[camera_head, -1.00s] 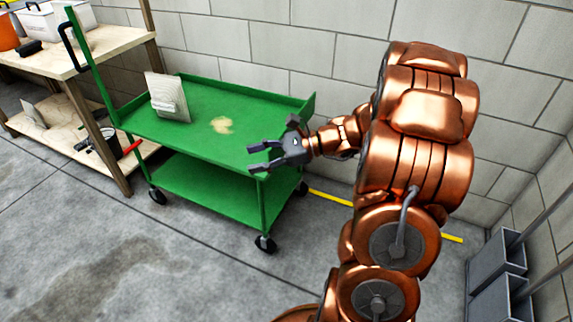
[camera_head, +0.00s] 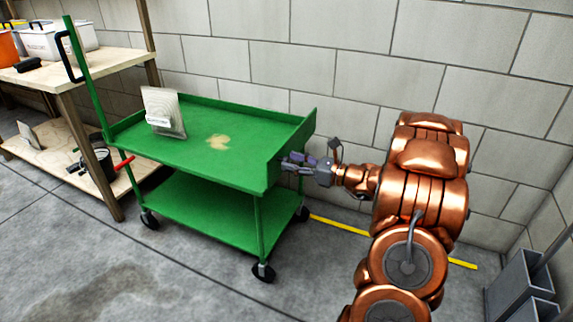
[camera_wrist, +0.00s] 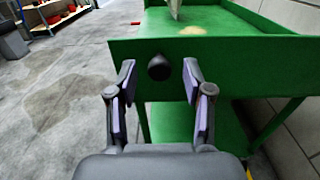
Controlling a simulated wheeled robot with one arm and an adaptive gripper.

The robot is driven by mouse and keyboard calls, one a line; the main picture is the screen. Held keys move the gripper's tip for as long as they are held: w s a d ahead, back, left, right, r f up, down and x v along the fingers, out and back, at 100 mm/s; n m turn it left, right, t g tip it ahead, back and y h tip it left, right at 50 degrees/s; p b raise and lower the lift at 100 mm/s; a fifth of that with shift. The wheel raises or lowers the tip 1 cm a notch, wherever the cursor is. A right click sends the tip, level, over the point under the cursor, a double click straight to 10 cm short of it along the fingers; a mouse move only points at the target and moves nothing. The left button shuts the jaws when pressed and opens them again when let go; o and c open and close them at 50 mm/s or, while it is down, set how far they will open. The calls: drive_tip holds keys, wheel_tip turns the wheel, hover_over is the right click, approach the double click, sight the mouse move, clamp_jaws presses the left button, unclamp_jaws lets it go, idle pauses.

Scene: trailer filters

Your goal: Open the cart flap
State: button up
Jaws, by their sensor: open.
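The green cart (camera_head: 180,212) stands by the wall, with an upright end panel, the flap (camera_head: 290,152), on its right side. In the wrist view the flap (camera_wrist: 230,66) fills the middle and carries a round black knob (camera_wrist: 159,67). My gripper (camera_head: 284,162) is just outside the flap, pointing at it. In the wrist view my gripper (camera_wrist: 158,72) is open, with one finger on each side of the knob. I cannot tell whether the fingers touch the flap. The knob is hidden in the head view.
A filter-like panel (camera_head: 164,112) and a tan patch (camera_head: 219,142) are on the cart's top. A wooden shelf (camera_head: 70,97) stands at the left. Grey bins (camera_head: 522,285) are at the lower right. A block wall (camera_head: 350,50) runs behind; the front floor is clear.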

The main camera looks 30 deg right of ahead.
drive_tip(key=shift+x, duration=1.2)
drive_tip(key=shift+c, duration=0.3)
clamp_jaws()
